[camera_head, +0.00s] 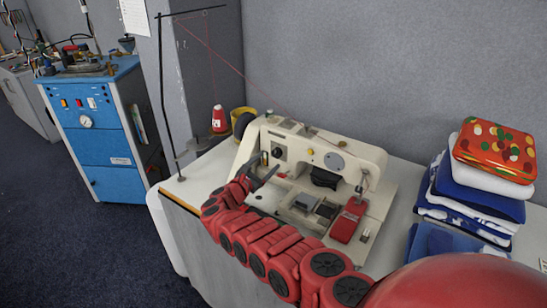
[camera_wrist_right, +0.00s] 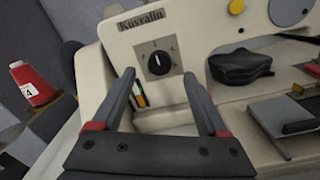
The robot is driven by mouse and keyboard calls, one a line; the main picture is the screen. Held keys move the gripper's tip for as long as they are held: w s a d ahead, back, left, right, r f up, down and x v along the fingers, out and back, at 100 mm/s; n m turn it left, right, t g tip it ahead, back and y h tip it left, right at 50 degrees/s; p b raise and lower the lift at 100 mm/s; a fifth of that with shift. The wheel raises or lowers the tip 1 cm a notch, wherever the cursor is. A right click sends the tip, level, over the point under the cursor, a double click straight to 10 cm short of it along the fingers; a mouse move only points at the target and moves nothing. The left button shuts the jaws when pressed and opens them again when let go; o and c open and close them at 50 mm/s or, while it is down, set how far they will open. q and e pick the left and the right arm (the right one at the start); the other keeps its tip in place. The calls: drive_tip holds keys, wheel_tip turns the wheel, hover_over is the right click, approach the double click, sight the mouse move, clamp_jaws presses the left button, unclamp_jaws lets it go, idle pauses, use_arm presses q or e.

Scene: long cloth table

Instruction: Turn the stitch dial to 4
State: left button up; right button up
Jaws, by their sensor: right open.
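In the head view the dial (camera_head: 278,152) is on the machine's left end. Small numerals surround the knob, and a short white mark shows on it; I cannot read its setting surely. My right gripper (camera_head: 262,168) is in front of this end of the machine. In the right wrist view my right gripper (camera_wrist_right: 158,78) is open and empty, its fingers on either side of the dial in the picture, apparently short of it. My left gripper is out of view.
A red thread cone (camera_head: 219,119) and a thin black thread stand (camera_head: 163,90) are left of the machine. A blue cabinet (camera_head: 100,125) stands at left.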

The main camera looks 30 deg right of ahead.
sight(276, 154)
drive_tip(key=b+x, duration=0.2)
drive_tip(key=x, duration=0.1)
drive_tip(key=shift+w+d+f, duration=0.2)
drive_tip(key=shift+d+f, duration=0.05)
drive_tip(key=shift+f, duration=0.1)
drive_tip(key=shift+w+d+r+b, duration=0.1)
drive_tip(key=shift+w+d+b, duration=0.15)
drive_tip(key=shift+d+b, duration=0.2)
drive_tip(key=shift+d+r, duration=0.1)
drive_tip(key=shift+d, duration=0.1)
clamp_jaws()
